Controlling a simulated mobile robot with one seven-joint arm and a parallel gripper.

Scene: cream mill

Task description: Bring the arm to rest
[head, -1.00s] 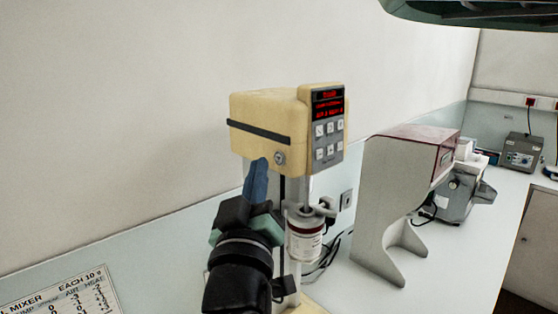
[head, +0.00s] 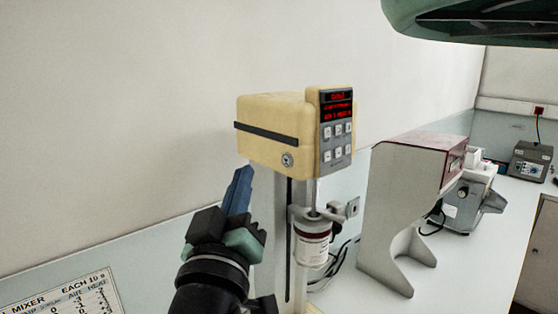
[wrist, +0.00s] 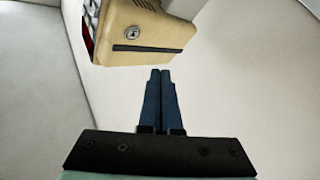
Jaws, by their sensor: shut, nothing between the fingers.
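My gripper (head: 240,182) points upward in front of the wall, to the left of the cream mixer (head: 275,132). Its blue fingers are together with nothing between them. In the wrist view the closed fingers (wrist: 160,85) reach up below the cream housing (wrist: 140,45), with a visible gap between them. The mixer has a grey panel (head: 336,130) with red lit lines and several buttons. A white labelled jar (head: 312,248) is clamped below its head. My wrist hides part of the mixer's lower left side.
A white machine with a reddish top (head: 405,200) stands to the right. A grey device (head: 468,200) and a dark box (head: 530,162) are farther along the bench. A printed sheet (head: 68,295) is at the lower left. Cables lie behind the jar. The wall area left of my gripper is clear.

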